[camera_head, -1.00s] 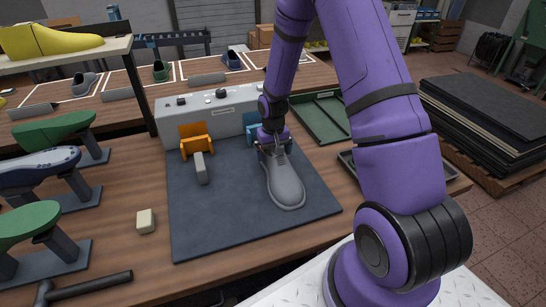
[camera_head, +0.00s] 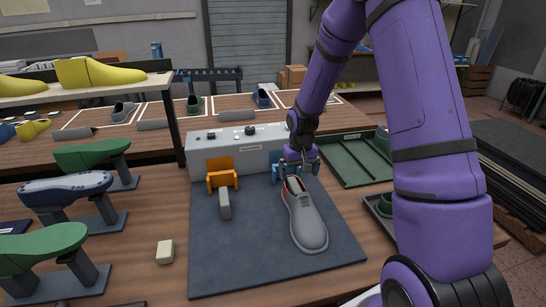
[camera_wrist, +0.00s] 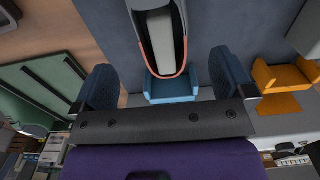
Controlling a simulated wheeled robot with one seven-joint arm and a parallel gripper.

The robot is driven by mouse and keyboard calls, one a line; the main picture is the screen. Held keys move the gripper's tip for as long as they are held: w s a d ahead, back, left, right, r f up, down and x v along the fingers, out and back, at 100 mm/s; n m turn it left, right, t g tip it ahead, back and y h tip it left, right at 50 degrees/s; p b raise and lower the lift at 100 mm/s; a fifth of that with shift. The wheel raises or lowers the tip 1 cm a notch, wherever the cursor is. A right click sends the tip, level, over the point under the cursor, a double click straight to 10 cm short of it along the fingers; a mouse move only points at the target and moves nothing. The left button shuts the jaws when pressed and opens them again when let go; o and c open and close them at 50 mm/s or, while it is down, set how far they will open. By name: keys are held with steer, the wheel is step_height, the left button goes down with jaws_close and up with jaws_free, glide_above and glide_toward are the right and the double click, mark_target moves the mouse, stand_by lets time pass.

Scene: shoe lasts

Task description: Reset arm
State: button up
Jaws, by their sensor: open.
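My purple arm ends in my gripper (camera_head: 300,162), which is open and empty just behind the heel of a grey shoe (camera_head: 306,218). The shoe lies on the dark blue mat (camera_head: 240,270) with its toe toward the front. In the wrist view the two fingers of my gripper (camera_wrist: 165,88) stand wide apart, with the shoe's orange-edged opening (camera_wrist: 160,35) beyond them and a blue bracket (camera_wrist: 172,88) by its heel. The blue bracket is partly hidden by my gripper in the head view.
An orange bracket (camera_head: 221,178) and a small grey block (camera_head: 224,205) stand left of the shoe. A grey control box (camera_head: 205,153) is behind. A green tray (camera_head: 352,172) lies right. Green lasts on stands (camera_head: 92,153) and a cream block (camera_head: 165,252) are left.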

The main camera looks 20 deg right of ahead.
steer(key=shift+r, duration=0.1)
steer(key=s+a+r+t, duration=0.15)
steer(key=s+r, duration=0.35)
steer(key=r, duration=0.6)
steer(key=s+a+r+t, duration=0.1)
steer(key=s+a+r, duration=0.3)
steer(key=r, duration=0.7)
steer(key=s+a+r+n+t, duration=0.1)
steer(key=s+r, duration=0.3)
steer(key=s, duration=0.6)
steer(key=s+a+r+n+t, duration=0.1)
steer(key=s+r, duration=0.4)
steer(key=s, duration=0.5)
steer(key=shift+s+a+t, duration=0.2)
steer(key=shift+s+t, duration=0.1)
steer(key=shift+t, duration=0.05)
